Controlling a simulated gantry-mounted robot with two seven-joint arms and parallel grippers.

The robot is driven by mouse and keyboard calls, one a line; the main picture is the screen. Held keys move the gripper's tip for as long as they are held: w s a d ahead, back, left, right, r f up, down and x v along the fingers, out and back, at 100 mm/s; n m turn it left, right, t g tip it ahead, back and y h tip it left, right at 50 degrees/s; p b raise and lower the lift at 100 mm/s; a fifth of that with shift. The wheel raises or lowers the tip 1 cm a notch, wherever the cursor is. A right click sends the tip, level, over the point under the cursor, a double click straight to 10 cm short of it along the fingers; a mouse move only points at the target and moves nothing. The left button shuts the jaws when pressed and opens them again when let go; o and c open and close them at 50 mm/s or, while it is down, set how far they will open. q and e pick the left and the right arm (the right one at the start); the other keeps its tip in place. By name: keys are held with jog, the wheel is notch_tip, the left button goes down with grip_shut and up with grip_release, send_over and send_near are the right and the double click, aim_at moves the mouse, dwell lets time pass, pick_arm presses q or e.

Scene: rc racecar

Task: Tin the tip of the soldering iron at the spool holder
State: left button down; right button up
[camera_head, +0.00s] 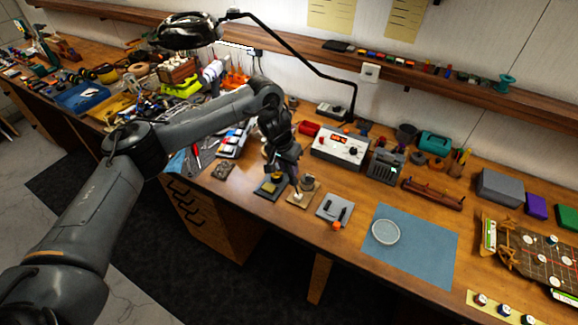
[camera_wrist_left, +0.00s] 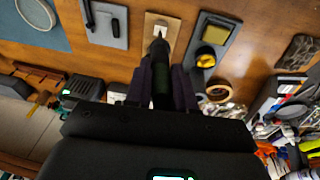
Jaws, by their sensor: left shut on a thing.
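My left gripper (camera_head: 284,170) hangs over the workbench. In the left wrist view, its fingers (camera_wrist_left: 160,92) are shut on the soldering iron (camera_wrist_left: 160,70), a dark, slim shape pointing away from the wrist. The tip end of the iron is at or just above a small wooden base with a pale block, which appears to be the spool holder (camera_wrist_left: 152,20). It also shows in the head view (camera_head: 312,196), just right of the gripper. I cannot tell whether the tip touches the solder. My right gripper is not in view.
A dark stand with a yellow sponge (camera_wrist_left: 214,34) is beside the wooden base. A grey tray (camera_head: 325,207) and a blue mat (camera_head: 425,255) lie right of it in the head view. The soldering station (camera_head: 338,150) stands behind. A lamp arm (camera_head: 300,48) reaches overhead.

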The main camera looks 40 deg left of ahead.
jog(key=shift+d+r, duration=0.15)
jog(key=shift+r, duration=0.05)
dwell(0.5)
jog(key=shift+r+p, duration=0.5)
jog(key=shift+p, duration=0.15)
dwell(1.7)
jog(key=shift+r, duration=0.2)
dwell(0.6)
dwell(0.7)
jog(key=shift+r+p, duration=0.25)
jog(key=shift+p, duration=0.2)
dwell(0.3)
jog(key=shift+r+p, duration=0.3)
dwell(0.8)
dwell(0.5)
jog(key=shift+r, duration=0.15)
dwell(0.8)
